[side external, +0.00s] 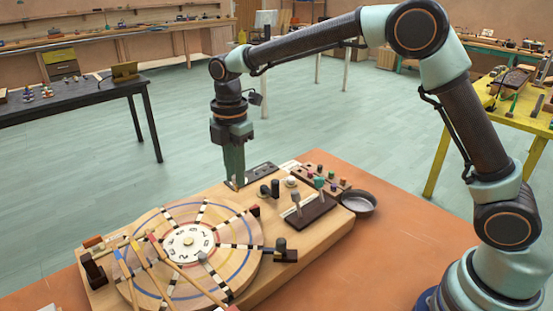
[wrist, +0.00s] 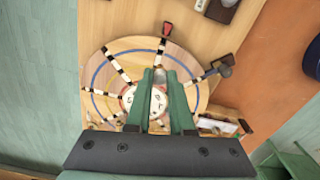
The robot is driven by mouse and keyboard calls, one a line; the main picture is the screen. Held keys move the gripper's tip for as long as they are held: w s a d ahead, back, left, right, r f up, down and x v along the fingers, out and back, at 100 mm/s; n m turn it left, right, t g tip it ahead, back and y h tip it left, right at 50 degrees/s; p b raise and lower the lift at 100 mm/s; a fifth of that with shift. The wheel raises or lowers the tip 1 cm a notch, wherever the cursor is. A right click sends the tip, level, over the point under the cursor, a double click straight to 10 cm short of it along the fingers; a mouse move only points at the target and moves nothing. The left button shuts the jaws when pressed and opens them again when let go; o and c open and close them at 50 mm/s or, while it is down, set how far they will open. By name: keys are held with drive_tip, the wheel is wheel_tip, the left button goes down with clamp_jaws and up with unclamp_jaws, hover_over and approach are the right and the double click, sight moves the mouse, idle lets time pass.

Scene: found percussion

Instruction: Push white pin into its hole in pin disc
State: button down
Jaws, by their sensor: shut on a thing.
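My gripper (side external: 238,186) is shut at the back edge of the wooden board in the side view. In the wrist view its green fingers (wrist: 160,78) stand a narrow gap apart with a small pale grey-white piece between the tips. I take this for the white pin (wrist: 159,75); most of it is hidden by the fingers. The pin disc (side external: 245,262) is a round wooden plate with a blue ring, dark-and-white striped spokes and a white numbered centre. It also shows in the wrist view (wrist: 106,74) below the fingers. I cannot tell which hole belongs to the pin.
Mallets (side external: 150,270) with coloured ends lie across the disc's front left. A dark block (side external: 306,212) with upright pegs and a rack of coloured pegs (side external: 330,187) stand on the board's right. A grey bowl (side external: 358,202) sits beside it. The orange table at front right is clear.

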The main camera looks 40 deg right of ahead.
sight(237, 192)
drive_tip(key=shift+f, duration=2.85)
drive_tip(key=shift+f, duration=1.55)
drive_tip(key=c, duration=0.7)
unclamp_jaws()
drive_tip(key=shift+r, duration=0.1)
